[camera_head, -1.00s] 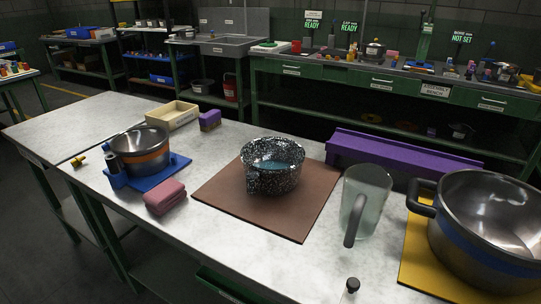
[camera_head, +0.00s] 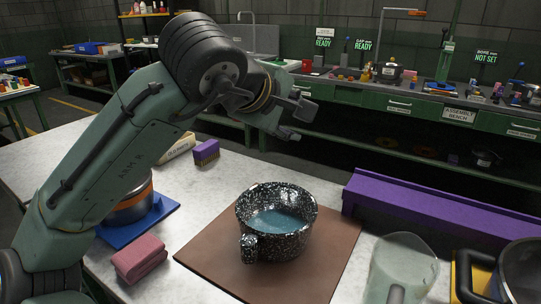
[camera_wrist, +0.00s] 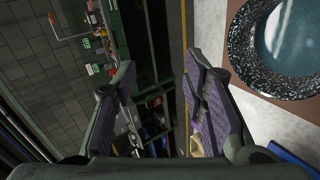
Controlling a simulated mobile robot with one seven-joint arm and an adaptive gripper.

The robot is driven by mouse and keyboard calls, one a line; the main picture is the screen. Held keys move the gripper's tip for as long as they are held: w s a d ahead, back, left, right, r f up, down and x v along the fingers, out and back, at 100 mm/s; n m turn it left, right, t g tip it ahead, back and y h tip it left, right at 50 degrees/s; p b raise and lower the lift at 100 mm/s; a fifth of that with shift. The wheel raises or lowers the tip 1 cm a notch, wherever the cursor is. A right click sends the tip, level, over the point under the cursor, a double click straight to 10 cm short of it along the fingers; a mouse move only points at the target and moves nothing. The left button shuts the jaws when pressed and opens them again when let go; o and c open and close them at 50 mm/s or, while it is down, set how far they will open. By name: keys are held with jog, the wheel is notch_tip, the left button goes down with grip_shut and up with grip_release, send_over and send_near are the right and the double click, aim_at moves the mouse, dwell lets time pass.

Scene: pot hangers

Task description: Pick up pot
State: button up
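A black-and-white speckled pot (camera_head: 250,212) with pale blue contents and a stubby handle at its front left stands upright on a brown mat (camera_head: 205,270). It also shows at the upper right of the wrist view (camera_wrist: 240,58). A steel pot with an orange band (camera_head: 130,211) is on a blue mat at left, mostly hidden by my arm. A large steel pot (camera_head: 522,270) is cut off at the right edge. My gripper (camera_head: 294,120) is above the speckled pot and apart from it. In the wrist view, the purple-padded fingers (camera_wrist: 162,88) are spread with nothing between them.
A glass jug (camera_head: 402,268) stands right of the mat, and a long purple block (camera_head: 410,215) lies behind it. A pink sponge (camera_head: 140,257), purple brush (camera_head: 206,152) and wooden tray (camera_head: 178,147) are to the left. A green bench (camera_head: 400,104) stands behind.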

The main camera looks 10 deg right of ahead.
aim_at(273, 231)
jog(key=s+a+f+n+g+y, duration=0.1)
jog(key=s+f+n+g+y, duration=0.1)
jog(key=f, duration=0.2)
jog(key=s+a+f+n+g+y, duration=0.2)
jog(key=f+y, duration=0.1)
jog(key=f, duration=0.1)
jog(key=s+a+f+n+g+y, duration=0.2)
jog(key=f, duration=0.2)
jog(key=shift+s+f+n+y, duration=0.15)
jog(key=shift+s+n+y, duration=0.05)
jog(key=shift+n+y, duration=0.1)
jog(key=shift+g, duration=0.3)
jog(key=f, duration=0.4)
jog(key=shift+w+f, duration=0.25)
jog(key=shift+f, duration=0.15)
jog(key=shift+w+d+f+p, duration=0.15)
jog(key=shift+f+p, duration=0.2)
jog(key=shift+f, duration=1.1)
jog(key=shift+w+f+p, duration=0.15)
jog(key=shift+f+p, duration=0.15)
jog(key=shift+f, duration=1.1)
grip_shut()
jog(key=shift+r, duration=0.15)
